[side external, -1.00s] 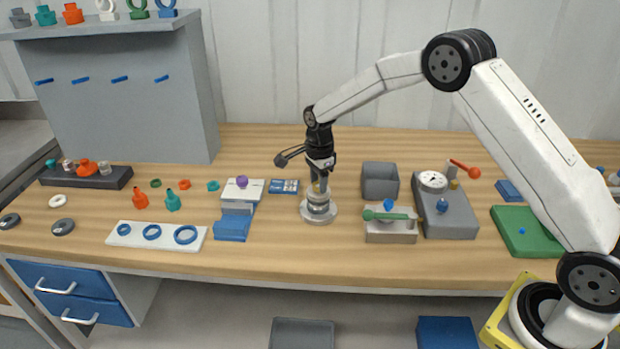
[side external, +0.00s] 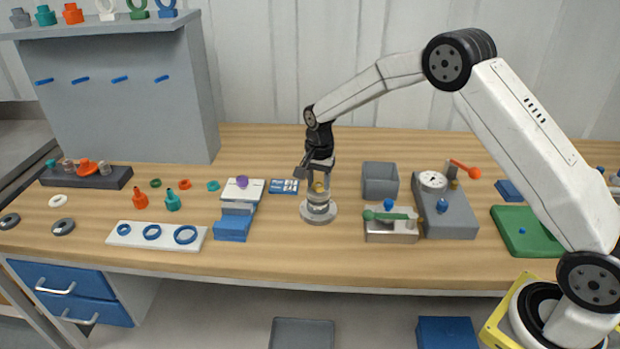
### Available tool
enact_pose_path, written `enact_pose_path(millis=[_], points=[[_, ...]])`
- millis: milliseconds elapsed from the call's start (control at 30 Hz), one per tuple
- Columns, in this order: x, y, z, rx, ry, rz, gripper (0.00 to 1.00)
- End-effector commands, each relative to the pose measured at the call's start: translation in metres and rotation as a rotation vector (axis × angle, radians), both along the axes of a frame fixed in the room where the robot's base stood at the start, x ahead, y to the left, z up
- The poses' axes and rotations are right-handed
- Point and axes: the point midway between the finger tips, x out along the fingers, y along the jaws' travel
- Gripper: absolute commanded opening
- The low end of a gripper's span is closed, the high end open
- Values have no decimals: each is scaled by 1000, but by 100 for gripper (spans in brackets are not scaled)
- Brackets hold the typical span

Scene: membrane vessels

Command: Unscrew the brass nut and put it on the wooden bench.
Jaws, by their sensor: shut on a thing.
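The brass nut (side external: 318,187) shows as a small gold spot between the fingers of my gripper (side external: 318,185). My gripper points straight down and is shut on the nut. Directly below is a round metal vessel (side external: 318,211) with a wide flange, standing upright on the wooden bench (side external: 285,253). The nut is at the top of this vessel; I cannot tell whether its thread is still engaged. The fingers partly hide the nut and the vessel's top.
Blue blocks (side external: 233,227) and a white plate with blue rings (side external: 155,236) are to the left. Bare bench lies in front of the vessel.

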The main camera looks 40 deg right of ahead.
Motion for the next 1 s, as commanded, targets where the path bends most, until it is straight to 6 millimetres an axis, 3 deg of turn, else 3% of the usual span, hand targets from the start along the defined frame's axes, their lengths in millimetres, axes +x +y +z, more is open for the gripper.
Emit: enact_pose_path(millis=[433, 1000], points=[[0, 0, 3, 0, -1, 4, 0], [0, 0, 26, 0, -2, 3, 0]])
